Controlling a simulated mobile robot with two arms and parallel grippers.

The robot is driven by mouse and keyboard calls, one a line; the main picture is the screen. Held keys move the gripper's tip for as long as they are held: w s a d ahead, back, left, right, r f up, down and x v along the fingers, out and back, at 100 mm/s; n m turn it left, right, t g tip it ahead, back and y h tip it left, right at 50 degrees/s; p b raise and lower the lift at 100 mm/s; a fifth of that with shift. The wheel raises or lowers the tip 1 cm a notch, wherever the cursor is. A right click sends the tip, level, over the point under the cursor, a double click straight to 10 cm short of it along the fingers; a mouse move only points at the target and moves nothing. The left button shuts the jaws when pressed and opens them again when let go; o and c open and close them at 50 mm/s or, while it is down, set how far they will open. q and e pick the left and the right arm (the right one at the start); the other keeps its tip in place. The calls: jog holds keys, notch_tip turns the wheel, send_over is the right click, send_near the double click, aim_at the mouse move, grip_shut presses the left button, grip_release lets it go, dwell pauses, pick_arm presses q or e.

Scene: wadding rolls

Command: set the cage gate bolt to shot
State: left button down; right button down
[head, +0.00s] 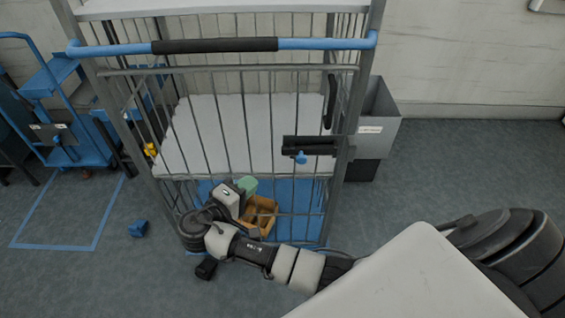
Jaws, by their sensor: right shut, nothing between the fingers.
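The cage gate (220,120) is a panel of grey vertical bars on the front of the roll cage. Its bolt (310,143) is a dark horizontal fitting at the gate's right side, beside the right post. A blue knob (301,157) hangs under the left part of the bolt fitting. I cannot tell whether the bolt's end reaches into the post side. My right gripper (231,196) is low in front of the gate's bars, left of and below the bolt, well apart from it. It is shut and empty; its fingertips are hard to make out. My left gripper is out of view.
A blue handle bar (325,43) crosses the cage front. Inside are a white shelf (258,120), a brown box (263,212) and a green item (247,184). A grey bin (378,130) stands right of the cage, a blue trolley (68,130) left. The floor at right is clear.

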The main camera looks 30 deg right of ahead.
jog(key=shift+d, duration=0.1)
jog(key=p, duration=0.2)
send_near(299, 154)
jog(key=w+d, duration=0.2)
jog(key=w, duration=0.2)
jog(key=shift+s+d+f+p, duration=0.1)
jog(key=shift+s+d+p, duration=0.1)
jog(key=shift+s+d, duration=0.3)
jog(key=shift+s+d+f+p, duration=0.15)
jog(key=shift+s+d, duration=0.15)
jog(key=shift+d, duration=0.35)
jog(key=shift+s+d+f, duration=0.1)
jog(key=shift+d+f, duration=0.05)
jog(key=shift+d, duration=0.1)
jog(key=s+d, duration=0.1)
jog(key=d+p, duration=0.1)
jog(key=d, duration=0.1)
jog(key=s+d+p, duration=0.1)
jog(key=shift+s+d, duration=0.15)
jog(key=shift+s, duration=0.2)
